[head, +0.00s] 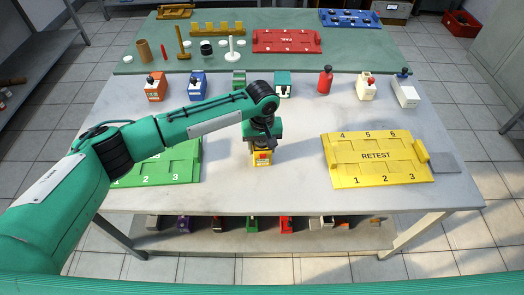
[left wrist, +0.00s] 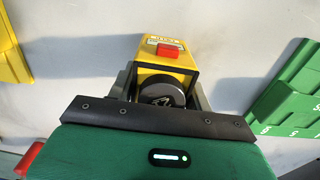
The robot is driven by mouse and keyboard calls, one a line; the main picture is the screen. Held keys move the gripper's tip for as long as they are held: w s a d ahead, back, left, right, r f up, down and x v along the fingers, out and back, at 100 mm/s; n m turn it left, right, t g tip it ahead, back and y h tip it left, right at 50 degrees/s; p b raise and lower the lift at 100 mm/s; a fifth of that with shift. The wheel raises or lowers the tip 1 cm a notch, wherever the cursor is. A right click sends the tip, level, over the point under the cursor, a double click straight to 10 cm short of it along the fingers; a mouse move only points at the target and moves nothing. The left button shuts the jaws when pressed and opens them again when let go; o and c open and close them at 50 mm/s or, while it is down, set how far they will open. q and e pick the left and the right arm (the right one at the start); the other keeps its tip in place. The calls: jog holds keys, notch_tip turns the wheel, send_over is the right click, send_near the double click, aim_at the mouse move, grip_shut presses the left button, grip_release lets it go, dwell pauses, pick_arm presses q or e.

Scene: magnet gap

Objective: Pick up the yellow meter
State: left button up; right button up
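The yellow meter (head: 262,158) stands on the front part of the light table, directly below my left gripper (head: 262,143). In the left wrist view, the yellow meter (left wrist: 168,55) shows a red button and a label on its face, with a round black knob at its near end. The fingers of my left gripper (left wrist: 163,90) lie on either side of the meter's knob end. I cannot tell whether they touch it or stand a little apart. The gripper body hides part of the meter. My right gripper is not in view.
A yellow RETEST tray (head: 372,169) lies to the right and a green numbered tray (head: 180,170) to the left, partly behind my arm. Several other meters stand in a row behind, including a red one (head: 325,80). A red tray (head: 287,42) lies on the green mat.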

pick_arm(q)
jog(key=c, duration=0.4)
jog(key=shift+r, duration=0.15)
notch_tip(320, 180, up, 20)
jog(key=shift+b, duration=0.35)
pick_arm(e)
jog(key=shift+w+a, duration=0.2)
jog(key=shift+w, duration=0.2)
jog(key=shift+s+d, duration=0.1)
